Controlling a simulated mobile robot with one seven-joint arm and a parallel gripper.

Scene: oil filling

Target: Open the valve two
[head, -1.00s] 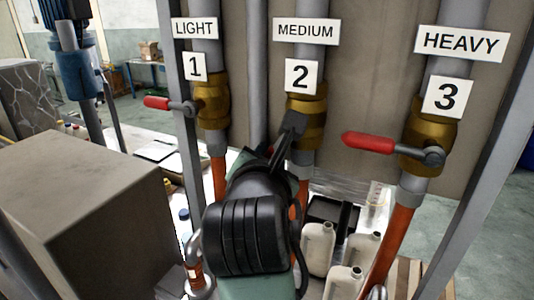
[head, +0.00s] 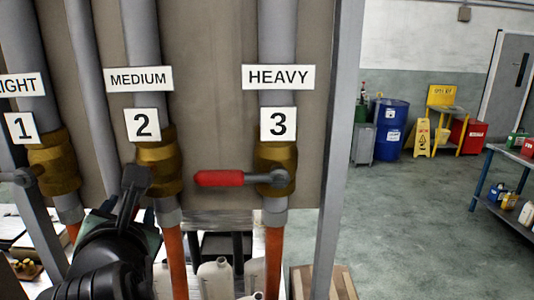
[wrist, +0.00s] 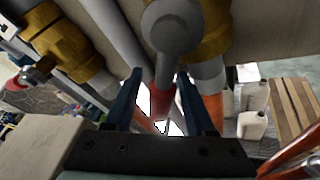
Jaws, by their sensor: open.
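Valve two is a brass valve (head: 160,165) on the MEDIUM pipe, below the label 2 (head: 142,124). In the wrist view its grey hub (wrist: 170,25) is close, with the red handle (wrist: 162,92) running from it between my fingers. My gripper (wrist: 157,75) is open, one dark finger on each side of that handle; I cannot tell if they touch it. In the head view my gripper (head: 133,182) is in front of valve two and hides its handle.
Valve three (head: 276,168) has its red handle (head: 220,178) level, pointing left. Valve one (head: 53,165) is at the left. White bottles (head: 215,280) stand below the pipes. A grey frame post (head: 338,150) borders the right side; open floor lies beyond it.

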